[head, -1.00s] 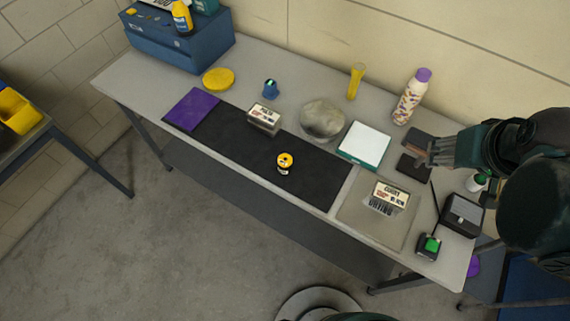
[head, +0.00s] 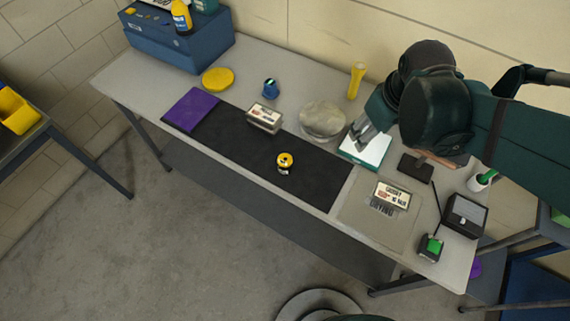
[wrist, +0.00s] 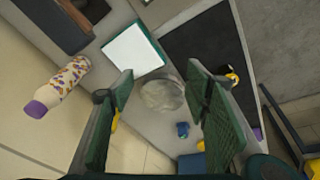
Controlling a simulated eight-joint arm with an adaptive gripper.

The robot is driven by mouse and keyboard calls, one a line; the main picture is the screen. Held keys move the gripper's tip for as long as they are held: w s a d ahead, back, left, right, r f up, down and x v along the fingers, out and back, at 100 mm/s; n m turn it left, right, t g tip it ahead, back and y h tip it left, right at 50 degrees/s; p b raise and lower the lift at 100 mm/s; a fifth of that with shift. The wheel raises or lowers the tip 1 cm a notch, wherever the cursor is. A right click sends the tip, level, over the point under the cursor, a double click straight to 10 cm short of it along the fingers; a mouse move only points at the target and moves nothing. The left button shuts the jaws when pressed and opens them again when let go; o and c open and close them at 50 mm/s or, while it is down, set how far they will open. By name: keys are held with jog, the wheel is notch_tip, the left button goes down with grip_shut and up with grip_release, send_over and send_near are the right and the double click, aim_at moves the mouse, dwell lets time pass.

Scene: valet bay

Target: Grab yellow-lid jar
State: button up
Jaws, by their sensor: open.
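The yellow-lid jar (head: 284,162) stands upright on the black mat (head: 238,146), near the mat's front edge. It also shows in the wrist view (wrist: 230,75), at the right, partly behind a finger of my gripper. My gripper (head: 364,138) is over the white-topped teal box (head: 372,153), to the right of and behind the jar, and apart from it. In the wrist view my gripper (wrist: 160,105) has its two fingers wide apart, with nothing between them but the view of the bench and a grey round thing.
A grey round thing (head: 322,119) lies behind the jar. A lettered block (head: 264,117) stands left of it, another (head: 391,195) to the right. A purple pad (head: 191,109), yellow disc (head: 218,79) and yellow flashlight (head: 356,80) are farther away. Bare mat surrounds the jar.

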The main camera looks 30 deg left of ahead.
jog(key=s+a+f+n+g, duration=0.1)
jog(key=s+a+f+n, duration=0.1)
jog(key=a+f, duration=0.3)
jog(key=s+a+f+n+g, duration=0.1)
jog(key=a+f+n, duration=0.15)
jog(key=a, duration=0.45)
jog(key=n+h+b, duration=0.1)
jog(key=n, duration=0.3)
send_near(285, 160)
jog(key=shift+g, duration=0.3)
jog(key=f, duration=0.3)
jog(key=w+f, duration=0.1)
jog(key=f, duration=0.1)
jog(key=shift+a, duration=0.2)
jog(key=shift+f, duration=0.15)
jog(key=shift+f, duration=1.2)
jog(key=shift+f, duration=0.15)
jog(key=shift+s+f, duration=0.15)
jog(key=shift+f, duration=2.25)
